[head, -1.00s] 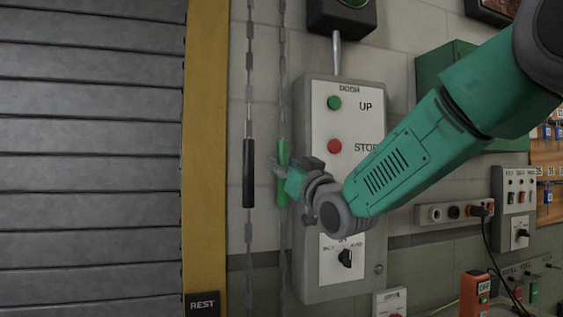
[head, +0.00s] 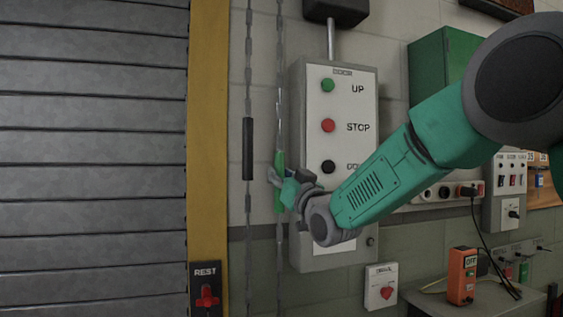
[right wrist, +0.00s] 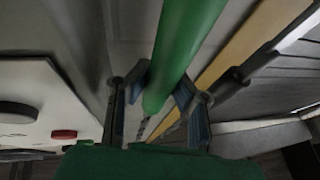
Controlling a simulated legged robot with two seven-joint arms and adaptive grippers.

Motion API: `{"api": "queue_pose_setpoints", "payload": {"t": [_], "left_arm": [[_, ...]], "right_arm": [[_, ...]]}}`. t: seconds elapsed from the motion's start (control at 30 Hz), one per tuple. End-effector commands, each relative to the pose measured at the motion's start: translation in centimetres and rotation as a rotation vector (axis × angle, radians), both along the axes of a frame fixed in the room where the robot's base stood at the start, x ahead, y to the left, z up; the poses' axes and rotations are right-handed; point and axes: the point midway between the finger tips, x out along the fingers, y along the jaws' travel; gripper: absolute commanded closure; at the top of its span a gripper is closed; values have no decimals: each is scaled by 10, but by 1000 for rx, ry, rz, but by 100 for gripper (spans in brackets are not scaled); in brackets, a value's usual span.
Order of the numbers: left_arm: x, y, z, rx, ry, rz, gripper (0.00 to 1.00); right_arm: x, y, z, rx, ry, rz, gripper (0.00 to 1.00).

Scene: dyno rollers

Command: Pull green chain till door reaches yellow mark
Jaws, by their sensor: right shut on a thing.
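The green chain sleeve (head: 280,182) hangs upright on the right-hand chain (head: 281,80), left of the door control box. It shows large in the right wrist view (right wrist: 185,50). My right gripper (head: 278,180) is shut on the sleeve, with one finger on each side of it. The grey slatted door (head: 90,150) fills the left of the head view; its bottom edge is out of view. A yellow upright post (head: 208,130) borders the door. I cannot make out a separate yellow mark. My left gripper is not in view.
A black sleeve (head: 248,148) hangs on the other chain, left of the green one. The control box (head: 301,230) stands close behind my right gripper. A REST sign with a red hook (head: 206,290) is low on the post.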

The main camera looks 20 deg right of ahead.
Motion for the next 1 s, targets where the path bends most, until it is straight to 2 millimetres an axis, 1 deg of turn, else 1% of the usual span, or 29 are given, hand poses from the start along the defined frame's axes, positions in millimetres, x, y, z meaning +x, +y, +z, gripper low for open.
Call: {"api": "queue_pose_setpoints", "payload": {"t": [0.03,0.1,0.3,0.4,0.5,0.63,0.77,1.0], "left_arm": [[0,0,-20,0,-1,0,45],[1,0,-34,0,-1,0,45],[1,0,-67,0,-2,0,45],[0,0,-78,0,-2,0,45],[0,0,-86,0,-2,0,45],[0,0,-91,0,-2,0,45],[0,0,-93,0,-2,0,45],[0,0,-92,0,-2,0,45]], "right_arm": [[1,1,-29,-2,8,3,100],[1,1,-50,-2,8,3,100],[1,1,-101,-4,7,4,100],[1,1,-120,-3,6,3,100],[0,1,-134,-3,6,3,100],[0,1,-144,-3,6,3,100],[0,1,-148,-3,6,3,100],[0,1,-148,-3,6,4,100]]}}
